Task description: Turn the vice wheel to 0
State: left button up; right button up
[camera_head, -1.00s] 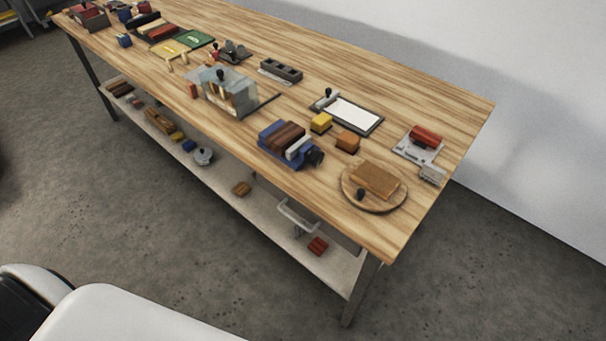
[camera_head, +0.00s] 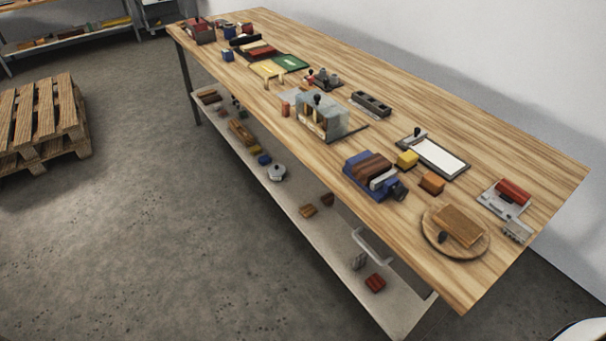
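A blue vice (camera_head: 358,181) with a brown wooden block (camera_head: 374,167) and a light grey bar in its jaws sits near the front edge of the workbench. A dark wheel (camera_head: 398,190) is at its right end. The wheel is small in the picture, and I cannot read any mark or number on it. Neither of my grippers shows in the view.
The long wooden workbench (camera_head: 520,170) carries a round board (camera_head: 430,233), yellow block (camera_head: 407,159), orange block (camera_head: 431,183), white panel (camera_head: 440,158) and clear box (camera_head: 340,120). A lower shelf (camera_head: 330,240) holds loose items. A pallet (camera_head: 40,115) stands left; open floor lies between.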

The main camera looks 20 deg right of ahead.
aim_at(400, 192)
jog(key=l+u, duration=0.25)
jog(key=l, duration=0.15)
jog(key=k+l+u, duration=0.2)
jog(key=l, duration=0.2)
jog(key=l+u, duration=0.25)
jog(key=l, duration=0.2)
jog(key=k+l+u, duration=0.2)
jog(key=l, duration=0.15)
jog(key=k+l+u, duration=0.1)
jog(key=l+u, duration=0.15)
jog(key=l, duration=0.15)
